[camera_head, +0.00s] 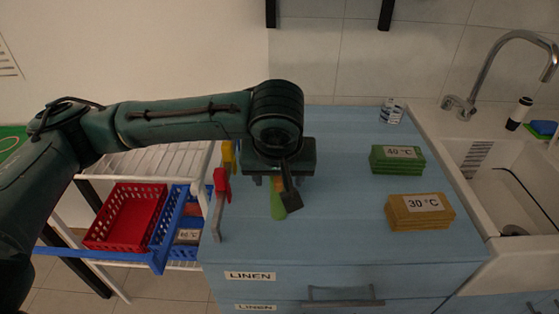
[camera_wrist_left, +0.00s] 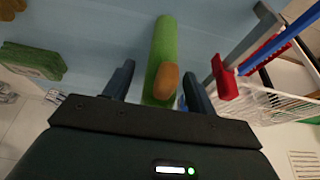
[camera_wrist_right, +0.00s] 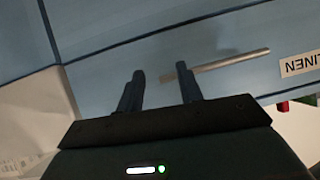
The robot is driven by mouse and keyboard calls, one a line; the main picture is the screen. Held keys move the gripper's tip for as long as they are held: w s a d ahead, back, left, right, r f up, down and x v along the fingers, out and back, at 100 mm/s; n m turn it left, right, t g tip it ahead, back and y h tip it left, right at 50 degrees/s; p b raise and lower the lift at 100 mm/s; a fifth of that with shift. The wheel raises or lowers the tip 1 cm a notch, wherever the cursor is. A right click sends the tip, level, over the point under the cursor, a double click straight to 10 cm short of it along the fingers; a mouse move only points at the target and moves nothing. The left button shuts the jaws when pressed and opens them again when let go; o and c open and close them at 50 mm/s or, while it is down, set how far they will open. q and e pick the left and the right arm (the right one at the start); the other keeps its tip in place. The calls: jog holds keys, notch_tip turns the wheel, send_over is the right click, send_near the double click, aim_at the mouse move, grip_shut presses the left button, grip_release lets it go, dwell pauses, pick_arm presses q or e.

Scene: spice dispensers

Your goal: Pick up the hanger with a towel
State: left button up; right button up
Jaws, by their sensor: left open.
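I see no hanger or towel that I can make out for certain. A long green item (camera_head: 278,206) with an orange-brown end piece lies on the blue countertop below my left gripper (camera_head: 276,190). In the left wrist view the green item (camera_wrist_left: 160,50) and its orange-brown piece (camera_wrist_left: 167,80) show between the spread fingers of my left gripper (camera_wrist_left: 157,75). The gripper is open; whether a finger touches the item cannot be told. My right gripper (camera_wrist_right: 161,73) shows only in its wrist view, open and empty, in front of a grey drawer handle (camera_wrist_right: 222,62).
Red (camera_head: 222,182) and yellow (camera_head: 228,154) pieces sit at the counter's left edge. A white rack left of it holds red (camera_head: 125,215) and blue baskets. Green (camera_head: 397,168) and tan (camera_head: 420,219) stacks, a can (camera_head: 391,112) and a sink are at right.

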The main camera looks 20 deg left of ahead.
pick_arm(q)
jog(key=shift+c, duration=0.2)
grip_shut()
dwell(0.3)
jog(key=shift+r, duration=0.1)
